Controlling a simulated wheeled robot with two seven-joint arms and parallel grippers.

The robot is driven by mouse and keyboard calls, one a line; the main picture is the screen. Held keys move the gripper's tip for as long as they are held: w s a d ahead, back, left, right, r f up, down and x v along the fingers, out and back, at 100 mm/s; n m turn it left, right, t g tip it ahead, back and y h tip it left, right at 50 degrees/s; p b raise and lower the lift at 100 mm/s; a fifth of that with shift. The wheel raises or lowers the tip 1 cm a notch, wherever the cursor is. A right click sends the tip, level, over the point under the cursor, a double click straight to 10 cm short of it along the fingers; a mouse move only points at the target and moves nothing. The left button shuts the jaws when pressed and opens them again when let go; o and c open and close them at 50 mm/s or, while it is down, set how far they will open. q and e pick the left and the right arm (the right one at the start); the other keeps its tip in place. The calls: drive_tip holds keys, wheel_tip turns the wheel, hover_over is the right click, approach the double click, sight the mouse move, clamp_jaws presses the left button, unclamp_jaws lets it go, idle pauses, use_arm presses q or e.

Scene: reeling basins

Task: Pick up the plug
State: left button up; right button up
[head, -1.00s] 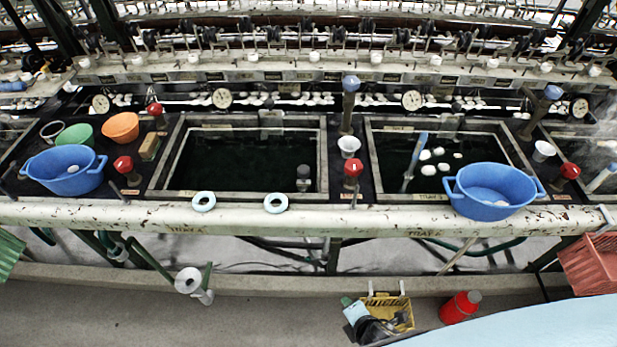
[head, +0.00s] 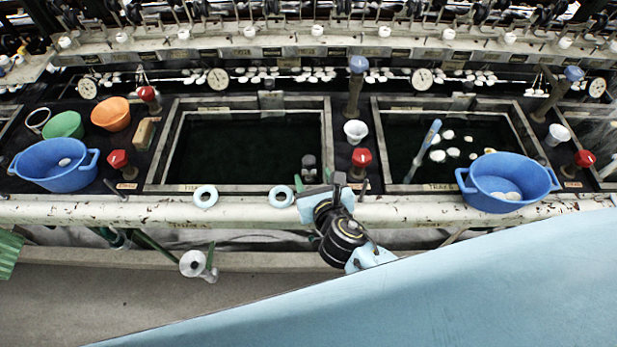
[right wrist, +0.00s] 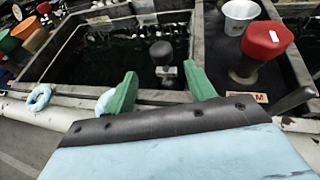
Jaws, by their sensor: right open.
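The plug (head: 309,163) is a dark, round-topped upright piece at the near right corner inside the left basin (head: 327,140). In the right wrist view the plug (right wrist: 162,54) stands beyond my fingertips, roughly centred between them. My right gripper (head: 318,183) is open and empty, its green fingers spread over the basin's near rim. It also shows in the right wrist view (right wrist: 159,80), apart from the plug. The plug's lower part is hard to make out in the dark water. My left gripper is not in view.
Two pale blue rings (head: 205,196) (head: 281,196) lie on the front ledge. A red-capped valve (head: 361,160) and a white cup (head: 355,131) stand right of the plug. Blue tubs sit left (head: 62,180) and right (head: 497,200). The left basin's middle is clear.

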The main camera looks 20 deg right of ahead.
sight(307, 158)
drive_tip(key=x, duration=0.3)
drive_tip(key=w, duration=0.4)
drive_tip(key=shift+w+d+f+b, duration=0.25)
drive_tip(key=shift+f+b, duration=0.05)
drive_tip(key=shift+f, duration=0.05)
drive_tip(key=shift+w+f, duration=0.2)
drive_tip(key=shift+w, duration=0.25)
drive_tip(key=shift+c, duration=0.7)
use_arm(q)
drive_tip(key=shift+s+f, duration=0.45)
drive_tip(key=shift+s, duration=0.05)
use_arm(e)
clamp_jaws()
